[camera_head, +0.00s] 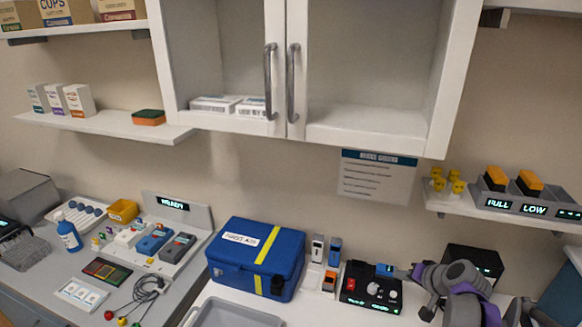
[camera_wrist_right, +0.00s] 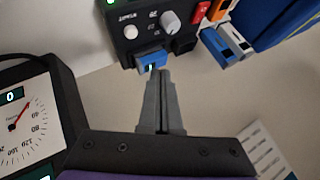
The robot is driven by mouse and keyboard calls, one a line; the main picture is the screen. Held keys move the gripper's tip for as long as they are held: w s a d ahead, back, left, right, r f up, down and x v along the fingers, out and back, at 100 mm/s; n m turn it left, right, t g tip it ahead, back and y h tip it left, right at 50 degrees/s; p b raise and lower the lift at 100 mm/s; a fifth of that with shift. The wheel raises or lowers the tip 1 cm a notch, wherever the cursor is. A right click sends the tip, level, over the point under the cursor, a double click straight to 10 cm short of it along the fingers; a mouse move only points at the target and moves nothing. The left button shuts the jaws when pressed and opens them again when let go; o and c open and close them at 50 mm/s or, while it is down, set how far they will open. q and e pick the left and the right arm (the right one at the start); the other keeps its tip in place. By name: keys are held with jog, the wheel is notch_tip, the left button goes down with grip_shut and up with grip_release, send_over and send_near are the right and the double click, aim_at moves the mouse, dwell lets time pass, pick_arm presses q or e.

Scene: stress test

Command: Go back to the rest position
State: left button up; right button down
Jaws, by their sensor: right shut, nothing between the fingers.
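My right gripper (camera_head: 402,273) reaches in from the lower right in the head view, over the black device. In the wrist view the right gripper's fingers (camera_wrist_right: 161,72) are together, with nothing between them. Their tips are close to a small blue block (camera_wrist_right: 151,60) at the edge of the black device (camera_wrist_right: 140,28); I cannot tell whether they touch. The blue block also shows in the head view (camera_head: 385,269), on top of the black device (camera_head: 358,290) with a red switch and knobs. My left gripper is not in view.
A blue case (camera_head: 232,265) stands left of the device, with a grey tray (camera_head: 200,312) before it. A dial gauge (camera_wrist_right: 30,115) is close to the gripper in the wrist view. A shelf (camera_head: 500,222) and glass-door cabinet (camera_head: 375,125) hang above. A side bench holds several instruments.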

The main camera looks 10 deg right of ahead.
jog(key=s+a+f+n+g, duration=0.1)
jog(key=s+a+n, duration=0.2)
jog(key=s+a, duration=0.7)
jog(key=s+a+f+n+g+h, duration=0.1)
jog(key=s+a+n, duration=0.3)
jog(key=s+a, duration=0.7)
jog(key=shift+a+f+n+g, duration=0.3)
jog(key=shift+a+f+g, duration=0.4)
jog(key=shift+a+f, duration=0.1)
